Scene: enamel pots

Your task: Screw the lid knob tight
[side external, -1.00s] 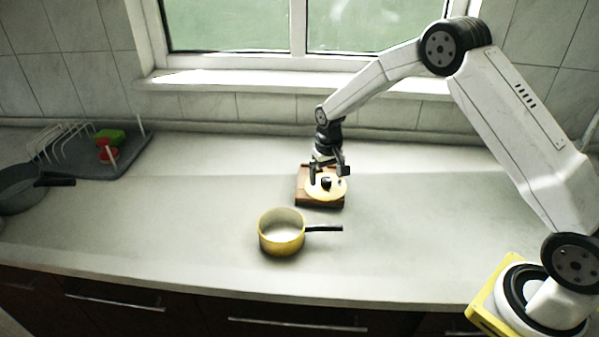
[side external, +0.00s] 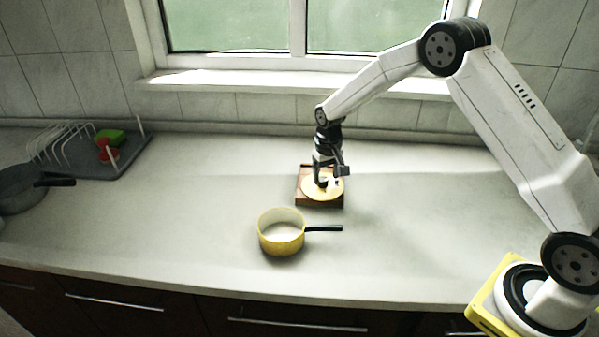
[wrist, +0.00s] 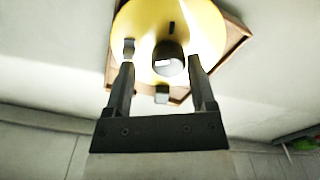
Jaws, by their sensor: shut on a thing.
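The round yellow lid (side external: 323,192) lies on a brown wooden board (side external: 320,204) on the counter. Its dark knob (wrist: 168,58) stands at the lid's middle in the wrist view. My gripper (side external: 322,180) points down over the lid and is shut on the knob, one finger on each side. In the side view the fingers hide most of the knob. The lid also shows in the wrist view (wrist: 150,18), with a small dark mark on it. I cannot see whether any gap is left under the knob.
A yellow pot (side external: 281,238) with a black handle stands in front of the board, apart from it. A rack on a grey tray (side external: 115,165) and a dark pan (side external: 18,192) are at the left. Small grey blocks (wrist: 162,96) sit by the lid's rim. The counter right of the board is clear.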

